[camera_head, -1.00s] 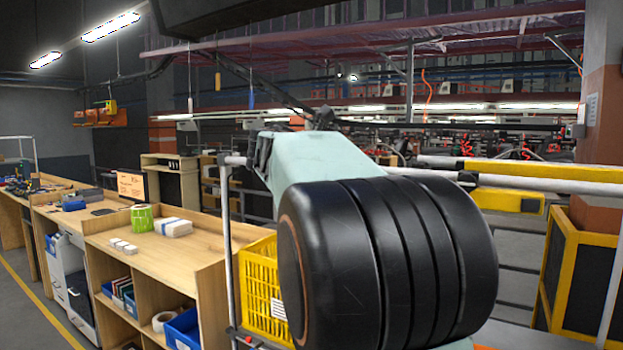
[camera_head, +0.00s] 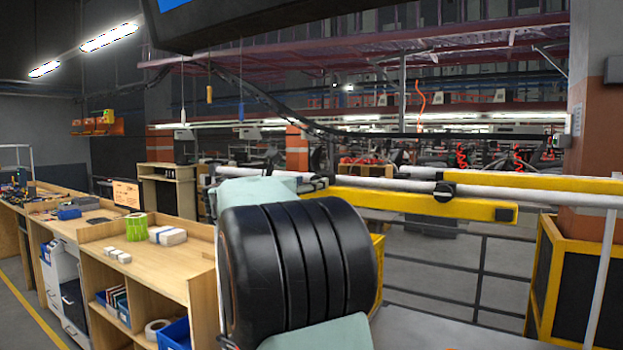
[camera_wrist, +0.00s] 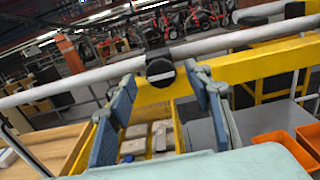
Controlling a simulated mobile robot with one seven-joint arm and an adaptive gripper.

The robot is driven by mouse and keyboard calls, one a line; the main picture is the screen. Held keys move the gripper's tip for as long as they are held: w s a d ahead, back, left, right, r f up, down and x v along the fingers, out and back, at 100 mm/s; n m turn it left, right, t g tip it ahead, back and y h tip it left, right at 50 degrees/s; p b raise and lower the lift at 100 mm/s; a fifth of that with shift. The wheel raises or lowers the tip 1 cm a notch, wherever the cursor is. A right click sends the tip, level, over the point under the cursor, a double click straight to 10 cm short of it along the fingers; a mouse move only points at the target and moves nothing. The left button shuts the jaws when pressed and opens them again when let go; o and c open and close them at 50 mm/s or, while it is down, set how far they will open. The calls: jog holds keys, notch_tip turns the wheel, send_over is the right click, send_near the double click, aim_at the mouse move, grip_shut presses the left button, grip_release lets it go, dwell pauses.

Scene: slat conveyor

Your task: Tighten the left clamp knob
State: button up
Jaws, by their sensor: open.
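A round black clamp knob (camera_wrist: 160,71) sits on a white rail (camera_wrist: 75,78) in the wrist view. My open gripper (camera_wrist: 162,76) has one blue-padded finger on each side of the knob, with gaps visible on both sides. In the head view my gripper (camera_head: 311,184) is small and partly hidden behind my black arm link, at the left part of the white rail. A second black knob (camera_head: 444,191) sits further right on that rail, above a yellow beam (camera_head: 405,203).
A yellow crate (camera_wrist: 177,135) with several small boxes lies below my gripper. Orange bins (camera_wrist: 275,148) stand at the right. Wooden workbenches (camera_head: 150,255) line the left. A yellow-framed barrier (camera_head: 545,285) and an upright pole (camera_head: 603,270) stand at the right.

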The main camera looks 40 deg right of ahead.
jog(key=shift+x, duration=0.95)
jog(key=c, duration=1.1)
jog(key=shift+c, duration=0.2)
